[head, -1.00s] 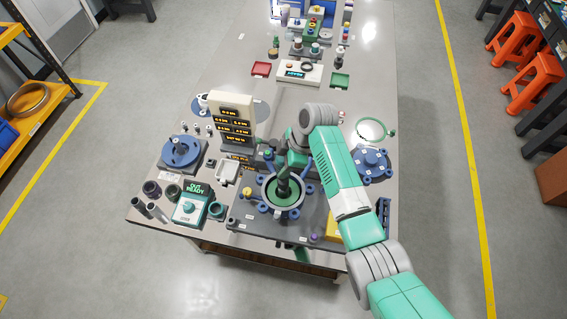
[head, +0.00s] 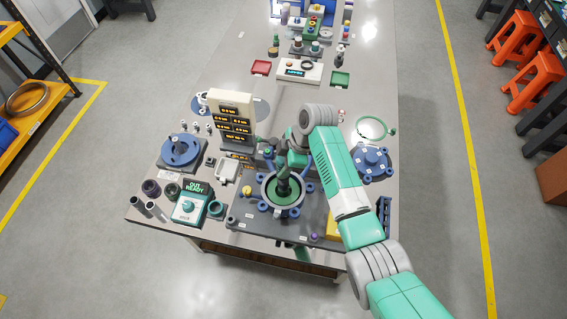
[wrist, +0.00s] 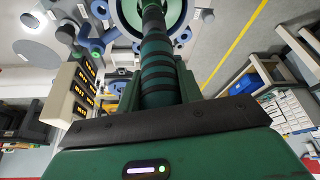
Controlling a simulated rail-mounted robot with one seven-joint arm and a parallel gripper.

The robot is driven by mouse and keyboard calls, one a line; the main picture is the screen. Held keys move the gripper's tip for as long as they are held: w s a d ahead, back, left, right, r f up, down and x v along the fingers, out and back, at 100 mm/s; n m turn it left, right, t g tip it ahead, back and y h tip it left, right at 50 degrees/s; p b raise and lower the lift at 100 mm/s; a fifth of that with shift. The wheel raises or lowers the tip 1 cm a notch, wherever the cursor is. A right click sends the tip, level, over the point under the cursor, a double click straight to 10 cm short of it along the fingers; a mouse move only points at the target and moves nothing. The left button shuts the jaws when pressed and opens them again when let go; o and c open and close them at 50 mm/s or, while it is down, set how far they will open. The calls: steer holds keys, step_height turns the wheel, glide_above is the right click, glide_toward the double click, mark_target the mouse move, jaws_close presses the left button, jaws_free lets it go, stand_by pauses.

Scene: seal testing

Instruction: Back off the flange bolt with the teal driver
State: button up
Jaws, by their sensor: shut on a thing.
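My gripper (head: 287,166) is shut on the teal driver, which shows as a dark green, black-banded shaft (wrist: 157,65) in the wrist view. In the head view the driver (head: 284,187) points down into the round grey flange fixture (head: 300,206), over its green centre. The fixture has blue clamps around its rim and sits on a dark plate. The flange bolt cannot be made out. The driver's tip is hidden, so I cannot tell whether it touches anything.
A white readout tower (head: 232,118) stands close to the left of my gripper. A blue flange (head: 371,162) lies to the right, beyond my arm. Bare tabletop (head: 215,80) lies farther back.

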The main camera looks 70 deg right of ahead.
steer(key=shift+f+b, duration=0.3)
steer(key=shift+f, duration=0.3)
stand_by(1.1)
steer(key=shift+r+p, duration=0.5)
steer(key=shift+p, duration=0.25)
stand_by(3.1)
steer(key=shift+r+p, duration=0.55)
steer(key=shift+r, duration=0.05)
step_height(320, 180, up, 4)
steer(key=p, duration=0.3)
steer(key=shift+f, duration=0.15)
